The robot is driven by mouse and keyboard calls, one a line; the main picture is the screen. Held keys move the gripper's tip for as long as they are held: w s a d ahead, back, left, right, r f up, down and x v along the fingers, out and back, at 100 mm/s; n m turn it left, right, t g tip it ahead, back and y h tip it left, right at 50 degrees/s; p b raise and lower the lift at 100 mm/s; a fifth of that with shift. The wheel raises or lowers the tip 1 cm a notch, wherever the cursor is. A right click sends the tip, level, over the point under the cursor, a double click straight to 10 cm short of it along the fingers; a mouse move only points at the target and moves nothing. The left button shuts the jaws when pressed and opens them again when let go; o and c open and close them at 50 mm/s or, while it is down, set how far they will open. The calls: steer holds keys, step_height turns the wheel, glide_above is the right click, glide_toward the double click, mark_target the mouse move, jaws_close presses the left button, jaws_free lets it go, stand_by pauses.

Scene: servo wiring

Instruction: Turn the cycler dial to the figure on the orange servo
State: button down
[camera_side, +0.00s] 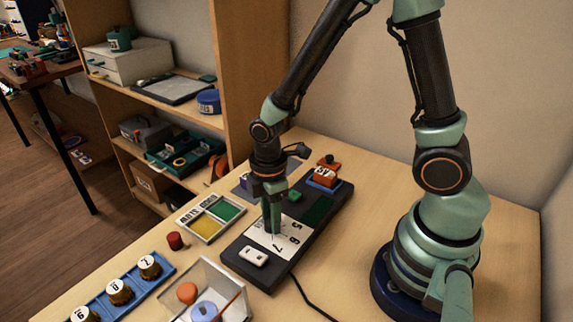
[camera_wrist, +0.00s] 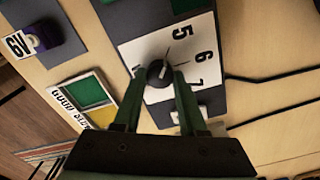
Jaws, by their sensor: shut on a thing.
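The cycler (camera_side: 312,235) is a long dark box on the table. Its white dial plate (camera_side: 283,238) bears the figures 5, 6 and 7, clearer in the wrist view (camera_wrist: 192,50). My gripper (camera_side: 272,230) points down at the plate. In the wrist view my gripper (camera_wrist: 159,80) has a finger on each side of the dark round dial knob (camera_wrist: 158,70), shut on it. I cannot tell surely which figure the knob points to. The orange servo (camera_side: 327,168) sits at the cycler's far end; its white label is too small to read surely.
A white rocker switch (camera_side: 253,256) lies at the cycler's near end. Left of it are a tray with yellow and green pads (camera_side: 211,217) and a dark red cap (camera_side: 175,240). A clear-walled box (camera_side: 205,295) and a blue rack (camera_side: 125,292) stand in front.

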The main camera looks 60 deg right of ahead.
steer(key=shift+r, duration=0.1)
steer(key=shift+c, duration=2.3)
jaws_free()
step_height(320, 180, up, 12)
steer(key=s+d+r+m+t, duration=0.2)
steer(key=d+r+m+t, duration=0.3)
steer(key=r+m, duration=0.4)
steer(key=m, duration=0.4)
steer(key=shift+d+t, duration=0.3)
steer(key=shift+d, duration=0.1)
